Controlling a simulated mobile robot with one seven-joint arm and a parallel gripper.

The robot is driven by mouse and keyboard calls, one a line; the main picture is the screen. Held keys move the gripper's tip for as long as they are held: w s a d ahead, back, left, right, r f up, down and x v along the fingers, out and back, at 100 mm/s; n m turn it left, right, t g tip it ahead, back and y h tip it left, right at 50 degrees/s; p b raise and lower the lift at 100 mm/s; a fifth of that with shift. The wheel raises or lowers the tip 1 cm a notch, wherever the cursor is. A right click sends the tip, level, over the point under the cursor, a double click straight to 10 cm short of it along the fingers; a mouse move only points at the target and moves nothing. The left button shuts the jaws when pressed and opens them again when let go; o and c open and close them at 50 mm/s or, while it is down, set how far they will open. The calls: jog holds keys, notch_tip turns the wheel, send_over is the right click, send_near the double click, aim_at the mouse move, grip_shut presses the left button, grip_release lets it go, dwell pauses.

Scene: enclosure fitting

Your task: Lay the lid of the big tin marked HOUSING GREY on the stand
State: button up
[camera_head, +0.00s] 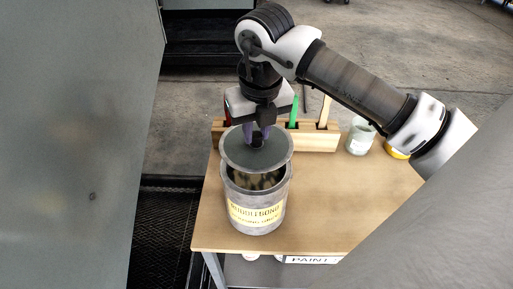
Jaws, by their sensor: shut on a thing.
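A big grey cylindrical tin (250,213) stands upright near the left front of the wooden table. Its yellow label is too blurred to read surely as HOUSING GREY. My gripper (257,138) points down and is shut on the knob of the round grey lid (238,153). The lid is roughly level above the tin's mouth, and the tin's dark inside shows under its front edge. The far rim of the tin is hidden by the lid. I cannot make out a stand for the lid.
A wooden rack (316,139) with green- and pale-handled tools is behind the lid. A glass jar (360,137) and a yellow container (396,152) stand to the right. The table's middle (345,195) is clear. A grey panel (85,130) stands at left.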

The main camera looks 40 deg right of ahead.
aim_at(255, 132)
notch_tip(255, 132, up, 4)
jog(key=shift+r, duration=0.1)
jog(key=shift+r+p, duration=0.85)
jog(key=shift+r, duration=1)
jog(key=shift+f, duration=0.1)
